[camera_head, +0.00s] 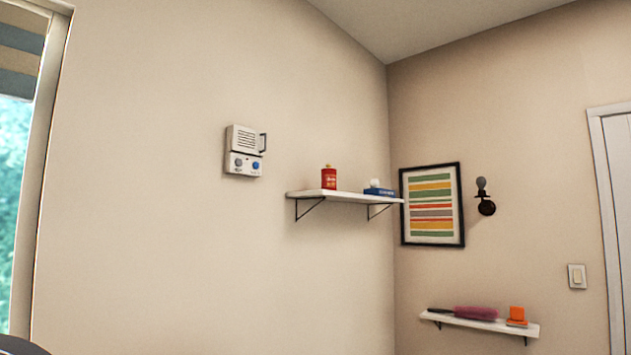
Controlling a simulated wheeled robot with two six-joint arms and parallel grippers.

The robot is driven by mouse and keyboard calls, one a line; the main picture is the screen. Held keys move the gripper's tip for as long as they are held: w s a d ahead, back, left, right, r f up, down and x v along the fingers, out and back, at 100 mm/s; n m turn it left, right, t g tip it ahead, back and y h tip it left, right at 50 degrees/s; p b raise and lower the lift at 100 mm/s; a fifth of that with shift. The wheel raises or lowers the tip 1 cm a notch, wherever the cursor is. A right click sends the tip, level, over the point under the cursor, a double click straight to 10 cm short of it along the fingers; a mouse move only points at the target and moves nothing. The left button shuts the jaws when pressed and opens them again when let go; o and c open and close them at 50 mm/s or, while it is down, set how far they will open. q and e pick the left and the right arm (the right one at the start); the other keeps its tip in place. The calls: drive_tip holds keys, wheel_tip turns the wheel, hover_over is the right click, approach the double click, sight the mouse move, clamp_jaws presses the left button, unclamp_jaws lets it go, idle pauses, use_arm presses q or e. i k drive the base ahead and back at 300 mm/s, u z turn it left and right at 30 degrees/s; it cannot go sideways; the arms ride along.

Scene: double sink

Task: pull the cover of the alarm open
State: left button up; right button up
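The alarm (243,152) is a small white box fixed high on the left wall, left of the wall shelf. Its upper part is a cover (242,139) with slots and a dark handle (263,143) on its right side. The cover appears closed. Below it is a panel with a grey knob and a blue knob (256,166). Neither of my grippers shows in the head view.
A white shelf (345,196) right of the alarm holds a red can (329,178) and a blue tissue box (379,191). A lower shelf (482,322) holds a pink duster and an orange object. The wall below the alarm is bare. A window (18,170) is at left.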

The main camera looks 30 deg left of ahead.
sight(243, 139)
drive_tip(key=i, duration=1.9)
drive_tip(key=u, duration=2)
drive_tip(key=i, duration=0.5)
